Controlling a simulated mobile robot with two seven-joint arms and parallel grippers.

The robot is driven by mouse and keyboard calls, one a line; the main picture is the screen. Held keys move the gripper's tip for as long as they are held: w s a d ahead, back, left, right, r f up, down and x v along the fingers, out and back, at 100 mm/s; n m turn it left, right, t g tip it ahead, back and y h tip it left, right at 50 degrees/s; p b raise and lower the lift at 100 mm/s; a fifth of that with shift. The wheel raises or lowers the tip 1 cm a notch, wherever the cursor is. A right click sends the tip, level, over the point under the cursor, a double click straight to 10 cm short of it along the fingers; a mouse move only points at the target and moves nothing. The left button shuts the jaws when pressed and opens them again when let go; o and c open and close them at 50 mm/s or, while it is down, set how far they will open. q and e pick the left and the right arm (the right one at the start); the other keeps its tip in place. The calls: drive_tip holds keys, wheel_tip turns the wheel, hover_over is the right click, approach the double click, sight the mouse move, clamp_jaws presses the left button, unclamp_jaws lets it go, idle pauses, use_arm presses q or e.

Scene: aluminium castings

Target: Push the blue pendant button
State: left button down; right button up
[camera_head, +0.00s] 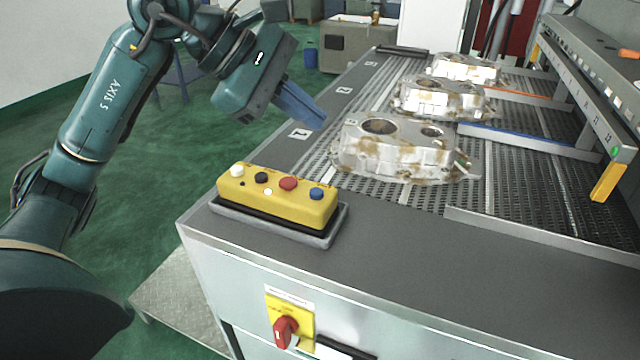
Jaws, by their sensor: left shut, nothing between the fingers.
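The yellow pendant box (285,211) lies in a grey tray (325,237) at the near left corner of the bench. Its top carries a white, a black, a red and a blue button. The blue button (316,193) is at the right end, beside the red button (288,183). My left gripper (311,117) is shut and empty. Its blue fingers point down and right, above and beyond the pendant box, apart from it. My right gripper is not in view.
Several aluminium castings (394,150) stand in a row on the perforated bench top, the nearest just right of my left fingers. A red rotary switch (285,331) is on the bench's front. The near grey bench edge (420,240) is clear.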

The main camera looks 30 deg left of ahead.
sight(316, 193)
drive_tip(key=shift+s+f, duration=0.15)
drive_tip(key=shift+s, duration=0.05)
